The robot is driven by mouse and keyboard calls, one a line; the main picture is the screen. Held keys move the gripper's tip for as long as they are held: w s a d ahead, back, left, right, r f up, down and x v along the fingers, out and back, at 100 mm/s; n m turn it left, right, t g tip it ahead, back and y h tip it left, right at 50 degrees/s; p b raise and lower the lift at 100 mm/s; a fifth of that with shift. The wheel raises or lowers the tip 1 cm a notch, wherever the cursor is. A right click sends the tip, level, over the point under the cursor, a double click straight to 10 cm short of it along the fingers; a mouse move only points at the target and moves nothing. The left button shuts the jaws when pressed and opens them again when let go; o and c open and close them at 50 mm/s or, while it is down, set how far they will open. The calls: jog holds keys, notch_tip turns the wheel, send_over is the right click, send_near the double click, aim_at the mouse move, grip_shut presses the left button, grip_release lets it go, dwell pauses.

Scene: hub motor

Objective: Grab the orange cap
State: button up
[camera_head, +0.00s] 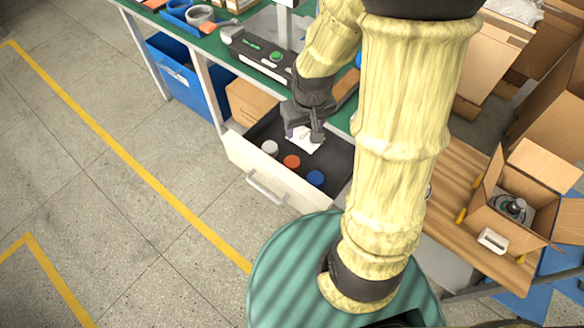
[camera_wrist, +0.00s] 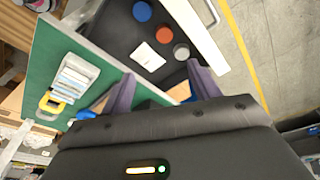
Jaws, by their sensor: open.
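The orange cap (camera_head: 292,161) sits in an open drawer (camera_head: 236,152) between a white-grey cap (camera_head: 270,147) and a blue cap (camera_head: 316,178). In the wrist view the orange cap (camera_wrist: 166,33) lies beyond the fingertips, with the blue cap (camera_wrist: 142,11) to its left and the grey cap (camera_wrist: 181,51) to its right. A white card (camera_wrist: 147,56) lies near them in the drawer. My gripper (camera_head: 303,134) is over the back part of the drawer. Its two fingers (camera_wrist: 160,77) are apart, with no cap between them.
The green workbench (camera_head: 215,48) with a black device (camera_head: 258,55) stands behind the drawer. Blue bins (camera_head: 187,75) sit below the bench. An open cardboard box (camera_head: 505,205) stands on a wooden surface at right. The floor left of the drawer is clear.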

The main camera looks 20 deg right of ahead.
jog(key=w+f+n+b, duration=0.1)
jog(key=w+f+b, duration=0.3)
jog(key=f, duration=0.8)
jog(key=shift+w+f+y, duration=0.15)
jog(key=shift+w+y, duration=0.15)
jog(key=shift+w, duration=0.85)
jog(key=b, duration=0.1)
send_over(292, 162)
jog(key=f, duration=1.2)
jog(key=shift+s+d, duration=0.25)
jog(key=shift+s, duration=0.05)
jog(key=shift+f, duration=0.1)
jog(key=shift+w+a+f, duration=0.1)
jog(key=shift+w+f, duration=0.05)
jog(key=shift+f, duration=1.15)
jog(key=shift+w+a+f, duration=0.1)
jog(key=shift+f, duration=1.15)
